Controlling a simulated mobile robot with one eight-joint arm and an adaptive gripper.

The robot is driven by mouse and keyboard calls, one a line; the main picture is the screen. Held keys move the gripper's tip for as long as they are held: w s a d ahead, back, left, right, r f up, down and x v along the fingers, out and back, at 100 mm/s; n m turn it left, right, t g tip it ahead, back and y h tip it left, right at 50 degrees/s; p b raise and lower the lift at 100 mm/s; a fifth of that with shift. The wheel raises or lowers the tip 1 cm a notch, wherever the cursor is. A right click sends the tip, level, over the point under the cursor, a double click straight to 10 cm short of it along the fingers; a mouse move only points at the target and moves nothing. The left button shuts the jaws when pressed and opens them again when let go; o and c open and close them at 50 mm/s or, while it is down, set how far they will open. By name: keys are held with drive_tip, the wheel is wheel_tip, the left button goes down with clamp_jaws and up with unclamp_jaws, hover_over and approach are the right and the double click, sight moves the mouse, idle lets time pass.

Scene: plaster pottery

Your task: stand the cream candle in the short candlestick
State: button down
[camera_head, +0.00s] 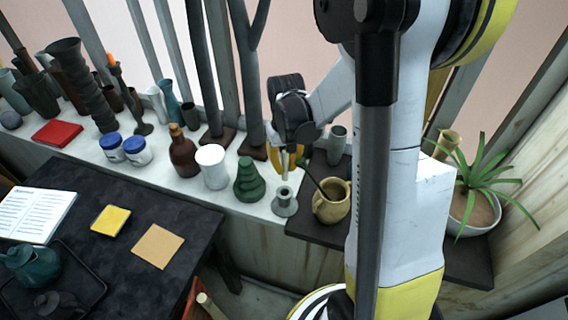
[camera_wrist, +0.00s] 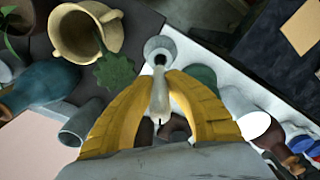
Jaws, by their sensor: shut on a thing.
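My gripper (camera_head: 285,158) is shut on the cream candle (camera_wrist: 160,98), with its yellow fingers on both sides of it in the wrist view. The candle is pale and slim, and its wick end points toward my wrist. In the head view the candle (camera_head: 284,164) hangs roughly upright, its lower end just over the short candlestick (camera_head: 285,207). The candlestick is grey with a flared foot and stands at the shelf's front right. In the wrist view the candle's far end lines up close to the candlestick's dark socket (camera_wrist: 160,59). I cannot tell whether it has entered.
A tan jug (camera_head: 331,205) stands close to the candlestick's right on a dark board. A green stacked ornament (camera_head: 248,181) and a white cylinder (camera_head: 212,168) stand on its left. A brown bottle (camera_head: 183,153) is further left. A potted plant (camera_head: 480,195) is at far right.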

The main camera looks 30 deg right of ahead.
sight(284, 189)
drive_tip(key=shift+a+f+b, duration=0.1)
drive_tip(key=shift+f+b, duration=4.4)
drive_tip(key=shift+f, duration=1.2)
drive_tip(key=c, duration=1.4)
unclamp_jaws()
drive_tip(key=shift+r, duration=0.15)
wheel_tip(284, 189, up, 12)
drive_tip(key=shift+f, duration=0.1)
